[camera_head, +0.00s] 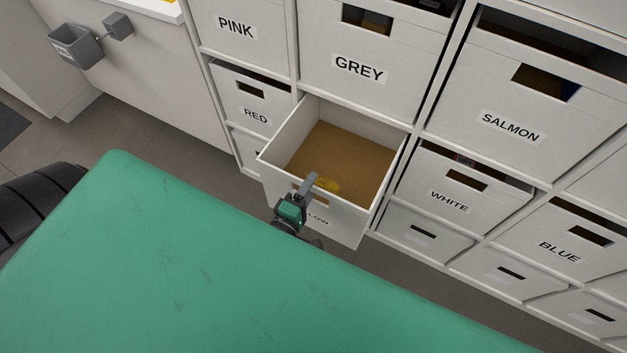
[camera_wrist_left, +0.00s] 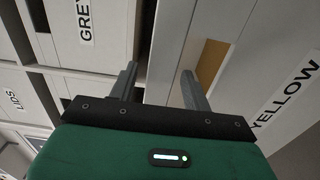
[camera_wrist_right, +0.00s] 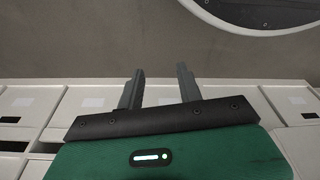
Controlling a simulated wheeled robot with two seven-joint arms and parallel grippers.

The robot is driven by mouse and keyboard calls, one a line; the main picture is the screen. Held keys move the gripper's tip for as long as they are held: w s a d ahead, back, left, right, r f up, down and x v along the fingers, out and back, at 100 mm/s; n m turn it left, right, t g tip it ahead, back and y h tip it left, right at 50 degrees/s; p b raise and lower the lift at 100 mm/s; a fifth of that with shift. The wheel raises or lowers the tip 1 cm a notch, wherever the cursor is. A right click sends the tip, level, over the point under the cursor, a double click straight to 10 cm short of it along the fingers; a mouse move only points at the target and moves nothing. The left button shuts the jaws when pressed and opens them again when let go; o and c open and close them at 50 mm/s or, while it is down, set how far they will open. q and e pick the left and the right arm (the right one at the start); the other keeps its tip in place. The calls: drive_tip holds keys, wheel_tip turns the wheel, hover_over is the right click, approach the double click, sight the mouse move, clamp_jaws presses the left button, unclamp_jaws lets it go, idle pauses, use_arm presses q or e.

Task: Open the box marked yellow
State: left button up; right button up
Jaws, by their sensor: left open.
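The box marked yellow (camera_head: 345,228) is pulled far out of the shelf below the grey box. Its top is open and shows a brown floor with a small yellow patch near the front. My left gripper (camera_head: 307,190) is open at the box's front panel, by the handle slot, and covers part of the label. The left wrist view shows the YELLOW label (camera_wrist_left: 287,95) and the slot beside one finger. I cannot tell whether the fingers touch the panel. My right gripper (camera_wrist_right: 161,70) is open and empty, outside the head view.
The grey box (camera_head: 360,68) is above, the red box (camera_head: 253,98) to the left and the white box (camera_head: 464,205) to the right, all in the shelf. A green surface (camera_head: 200,270) fills the near side. A grey holder (camera_head: 76,47) hangs at the upper left.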

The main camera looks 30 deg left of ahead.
use_arm(q)
drive_tip(key=s, duration=1.1)
drive_tip(key=shift+s+a+b, duration=0.2)
drive_tip(key=shift+s+b, duration=0.05)
drive_tip(key=shift+b, duration=0.2)
use_arm(e)
drive_tip(key=r, duration=0.3)
drive_tip(key=shift+w+a+r, duration=0.25)
drive_tip(key=shift+w+r, duration=0.15)
